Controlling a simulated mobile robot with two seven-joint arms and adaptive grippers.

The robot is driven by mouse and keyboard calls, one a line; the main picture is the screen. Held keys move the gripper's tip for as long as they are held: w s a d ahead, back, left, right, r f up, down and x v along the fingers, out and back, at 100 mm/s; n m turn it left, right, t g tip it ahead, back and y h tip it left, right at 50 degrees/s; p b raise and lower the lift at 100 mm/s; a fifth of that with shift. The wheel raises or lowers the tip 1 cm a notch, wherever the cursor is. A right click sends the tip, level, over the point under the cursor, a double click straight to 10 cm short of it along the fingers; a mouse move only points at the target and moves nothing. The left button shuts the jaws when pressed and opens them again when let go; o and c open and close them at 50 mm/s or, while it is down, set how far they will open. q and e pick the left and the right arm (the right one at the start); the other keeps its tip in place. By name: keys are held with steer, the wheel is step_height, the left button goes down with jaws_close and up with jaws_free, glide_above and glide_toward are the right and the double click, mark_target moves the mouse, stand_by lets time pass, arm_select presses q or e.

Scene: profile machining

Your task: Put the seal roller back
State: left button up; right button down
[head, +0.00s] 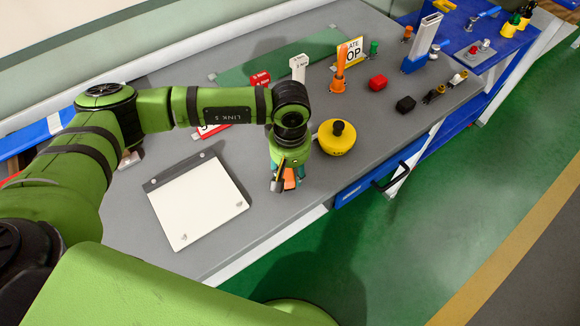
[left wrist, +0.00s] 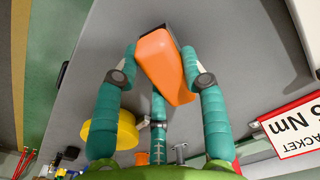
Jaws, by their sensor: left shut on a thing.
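My left gripper (head: 287,176) is over the grey bench near its front edge, right of the white board. It is shut on an orange, block-like thing with a dark end face, which I take for the seal roller (head: 290,180). In the left wrist view the teal fingers (left wrist: 163,80) close around the orange thing (left wrist: 158,56), which sits tilted between them. Its roller end cannot be made out. A blue-based upright holder (head: 421,46) with a slotted pale top stands at the bench's far right. My right gripper is not in view.
A yellow round thing with a black knob (head: 337,140) stands just right of the gripper. An orange tool stand (head: 339,75), a red block (head: 378,83) and a black block (head: 405,104) stand beyond. The white board (head: 196,203) lies left. Signs (head: 350,52) stand behind.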

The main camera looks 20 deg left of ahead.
mark_target(290, 170)
arm_select(q)
steer(key=shift+f, duration=0.15)
steer(key=o, duration=1)
steer(key=shift+r, duration=0.4)
step_height(290, 170, up, 12)
steer(key=b, duration=0.3)
steer(key=shift+f+b, duration=0.2)
steer(key=shift+b, duration=0.1)
